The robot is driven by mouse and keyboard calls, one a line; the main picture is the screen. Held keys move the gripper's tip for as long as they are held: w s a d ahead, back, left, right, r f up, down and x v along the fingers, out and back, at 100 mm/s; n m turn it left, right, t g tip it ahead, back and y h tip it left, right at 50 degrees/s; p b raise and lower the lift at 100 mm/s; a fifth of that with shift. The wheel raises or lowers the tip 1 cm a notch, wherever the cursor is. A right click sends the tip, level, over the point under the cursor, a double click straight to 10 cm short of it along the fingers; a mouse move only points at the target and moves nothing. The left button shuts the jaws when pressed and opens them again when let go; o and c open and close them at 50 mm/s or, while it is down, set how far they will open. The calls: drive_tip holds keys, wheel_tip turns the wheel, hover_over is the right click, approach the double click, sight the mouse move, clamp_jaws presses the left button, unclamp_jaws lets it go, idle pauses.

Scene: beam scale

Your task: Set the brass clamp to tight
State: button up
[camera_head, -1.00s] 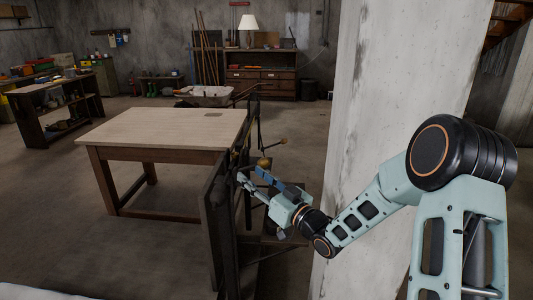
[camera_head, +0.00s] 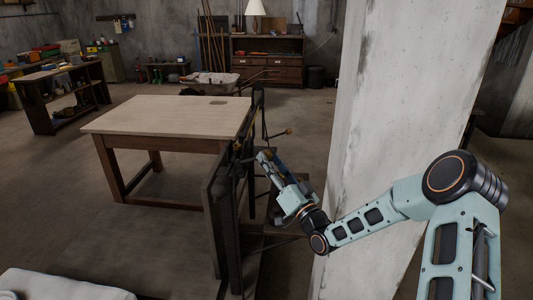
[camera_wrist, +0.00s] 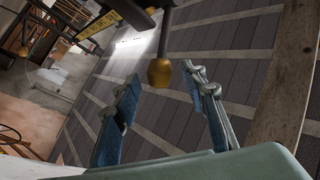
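A brass-coloured knob (camera_wrist: 160,73) on a dark rod shows in the wrist view, between and just beyond my two fingertips. I take it for part of the brass clamp; its setting cannot be read. My gripper (camera_wrist: 161,82) is open, with visible space on both sides of the knob. In the head view my gripper (camera_head: 265,158) is beside the dark upright frame of the scale (camera_head: 218,215), right of the table. Another small brass ball (camera_head: 289,131) sticks out on a rod behind my gripper. The knob at my fingertips is hard to make out there.
A wooden table (camera_head: 165,116) stands left of the frame. A wheelbarrow (camera_head: 212,80) and a drawer cabinet (camera_head: 268,70) are far back. Open floor lies left of the table.

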drive_tip(key=shift+x, duration=1.55)
drive_tip(key=shift+c, duration=0.3)
clamp_jaws()
